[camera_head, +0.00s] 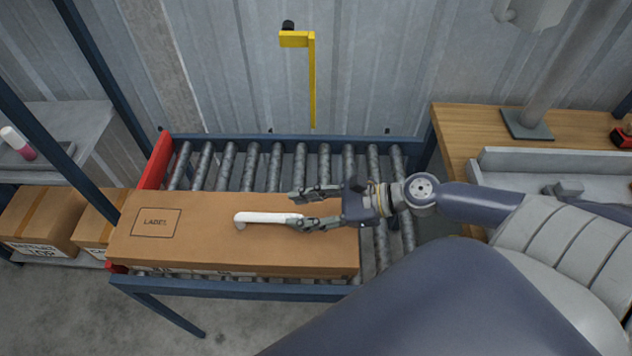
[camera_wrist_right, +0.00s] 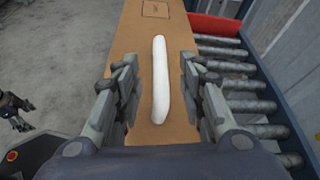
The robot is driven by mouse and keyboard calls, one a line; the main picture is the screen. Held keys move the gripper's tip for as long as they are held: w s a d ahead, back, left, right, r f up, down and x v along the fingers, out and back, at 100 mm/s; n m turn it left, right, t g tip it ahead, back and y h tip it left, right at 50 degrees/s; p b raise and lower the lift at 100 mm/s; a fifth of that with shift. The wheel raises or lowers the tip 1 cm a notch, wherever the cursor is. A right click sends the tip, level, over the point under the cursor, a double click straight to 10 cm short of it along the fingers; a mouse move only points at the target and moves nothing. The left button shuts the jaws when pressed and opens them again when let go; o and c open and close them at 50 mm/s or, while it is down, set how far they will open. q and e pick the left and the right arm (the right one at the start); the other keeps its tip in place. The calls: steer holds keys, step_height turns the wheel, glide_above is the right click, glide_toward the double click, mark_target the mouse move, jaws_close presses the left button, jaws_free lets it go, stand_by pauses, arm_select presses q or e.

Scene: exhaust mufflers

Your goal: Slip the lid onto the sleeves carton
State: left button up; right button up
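The long brown carton (camera_head: 190,245) lies on the roller conveyor, with a printed label on its flat top. Its top looks closed; I cannot make out a separate lid edge. A white rounded bar (camera_head: 262,217) lies along the top and shows in the wrist view (camera_wrist_right: 160,75). My right gripper (camera_head: 305,206) is low over the carton's right part, fingers apart on either side of the bar's near end. No finger clearly touches the bar. My left gripper (camera_wrist_right: 14,108) seems to show small and dark at the wrist view's left edge; its fingers are unclear.
Rollers (camera_head: 275,165) are bare behind the carton, inside a blue frame with a red end plate (camera_head: 157,170). A yellow post (camera_head: 312,80) stands behind. A wooden bench (camera_head: 465,125) with a grey tray is at right. Other cartons (camera_head: 42,220) sit on a low shelf at left.

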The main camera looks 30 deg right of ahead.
steer(key=shift+v, duration=1.35)
steer(key=shift+f, duration=0.1)
